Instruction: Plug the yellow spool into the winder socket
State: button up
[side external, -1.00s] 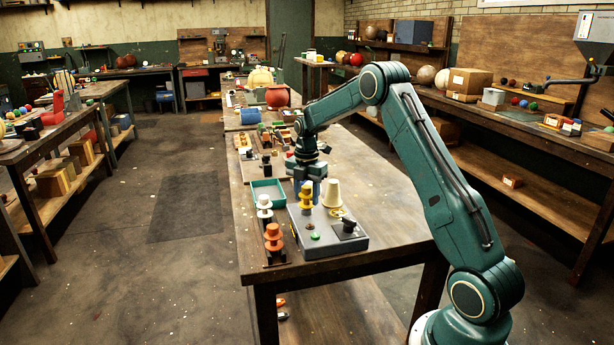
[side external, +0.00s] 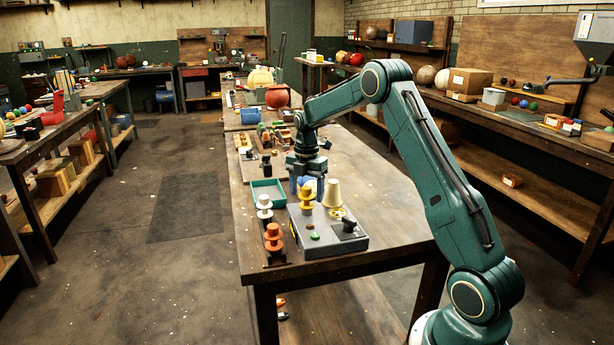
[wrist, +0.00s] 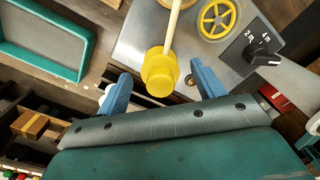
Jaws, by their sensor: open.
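In the wrist view the spool (wrist: 159,74) shows from above, between my two blue fingers but apart from both. My gripper (wrist: 164,88) is open, with clear gaps on either side of the spool. In the side view my gripper (side external: 306,184) is just behind and above the spool. The winder socket itself is not visible; the spool's lower end is hidden in the wrist view, so I cannot tell how deep it sits.
A cream cone (side external: 333,193) and a yellow handwheel (wrist: 217,18) stand close on the winder box, with a black dial (wrist: 262,57) beyond. White (side external: 264,207) and orange (side external: 273,238) spools stand to the left. A green tray (side external: 268,182) lies behind them.

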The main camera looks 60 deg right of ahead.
notch_tip(320, 180, up, 12)
dwell(0.6)
jog(key=shift+r, duration=0.15)
jog(key=s+a+r+m+t, duration=0.1)
jog(key=s+a+r+m, duration=0.4)
jog(key=a, duration=0.4)
jog(key=s+a+r+m+t, duration=0.2)
jog(key=s+a+r+m, duration=0.25)
jog(key=s+a, duration=0.35)
jog(key=s+a+f+m+t, duration=0.1)
jog(key=s+a+m, duration=0.3)
jog(key=s, duration=0.4)
jog(key=s+a+f+m+t, duration=0.1)
jog(key=s+a+f+m, duration=0.3)
jog(key=s+a, duration=0.2)
jog(key=shift+s+a+f+t, duration=0.2)
jog(key=shift+s+a+t, duration=0.1)
jog(key=shift+s, duration=0.6)
